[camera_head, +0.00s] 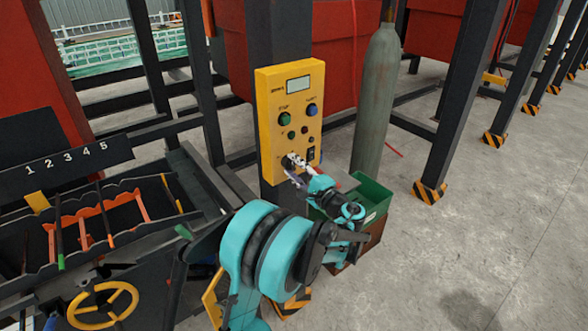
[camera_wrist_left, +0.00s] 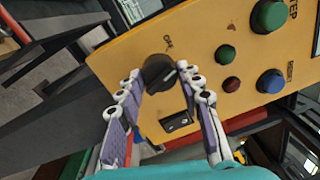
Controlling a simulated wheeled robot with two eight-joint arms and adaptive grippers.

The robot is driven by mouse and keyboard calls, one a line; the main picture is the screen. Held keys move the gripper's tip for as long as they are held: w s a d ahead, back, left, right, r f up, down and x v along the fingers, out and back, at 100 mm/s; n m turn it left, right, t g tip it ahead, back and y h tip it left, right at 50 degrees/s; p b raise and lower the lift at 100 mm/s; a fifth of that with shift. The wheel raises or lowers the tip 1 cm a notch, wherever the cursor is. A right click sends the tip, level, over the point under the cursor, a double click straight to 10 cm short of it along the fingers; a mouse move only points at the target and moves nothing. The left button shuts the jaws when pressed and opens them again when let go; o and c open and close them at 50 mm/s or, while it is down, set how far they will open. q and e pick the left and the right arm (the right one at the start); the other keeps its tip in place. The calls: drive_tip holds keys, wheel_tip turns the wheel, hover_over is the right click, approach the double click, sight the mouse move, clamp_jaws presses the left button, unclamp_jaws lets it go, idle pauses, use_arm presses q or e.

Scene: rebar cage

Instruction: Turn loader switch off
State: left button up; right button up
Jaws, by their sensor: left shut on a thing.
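A yellow control box (camera_head: 270,88) is fixed to a dark post in the middle of the head view. A black rotary knob (camera_wrist_left: 157,70), the loader switch, is at the lower left of its face. In the head view the fingers mostly hide the knob. My right gripper is not in view.
A grey gas cylinder (camera_head: 376,100) and a green bin (camera_head: 372,191) stand close right. A rack with a yellow handwheel (camera_head: 103,305) is at left.

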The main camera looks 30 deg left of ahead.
use_arm(q)
drive_tip(key=n, duration=0.5)
drive_tip(key=shift+g, duration=0.3)
idle(0.4)
drive_tip(key=o, duration=1.2)
drive_tip(key=shift+c, duration=0.2)
drive_tip(key=shift+d, duration=0.1)
drive_tip(key=v, duration=1.1)
drive_tip(key=shift+s+d+f, duration=0.2)
drive_tip(key=shift+d+f, duration=0.05)
drive_tip(key=shift+d, duration=0.1)
